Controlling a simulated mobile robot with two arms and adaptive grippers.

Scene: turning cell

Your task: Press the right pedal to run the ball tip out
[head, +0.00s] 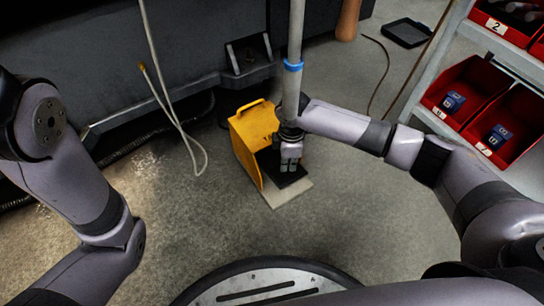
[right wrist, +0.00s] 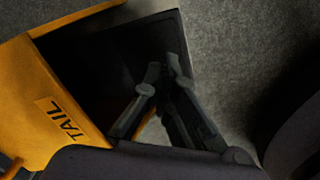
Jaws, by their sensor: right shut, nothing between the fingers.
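A foot pedal with a black tread plate (head: 292,186) sits on a pale base on the floor, beside a yellow guard (head: 246,140). In the right wrist view the guard (right wrist: 45,100) carries a label reading "TAIL", and the black plate (right wrist: 110,50) fills the space beside it. My right gripper (head: 289,167) is shut and empty, pointing down over the plate. In the right wrist view its fingertips (right wrist: 167,72) are over the plate; I cannot tell whether they touch it. My left arm shows at the left, but its gripper is out of view. I cannot identify the ball tip.
A grey post with a blue ring (head: 293,66) rises just behind the pedal. The dark machine base (head: 90,60) stands behind, with a loose cable (head: 185,135). A rack with red bins (head: 505,130) is at the right. The floor in front of the pedal is clear.

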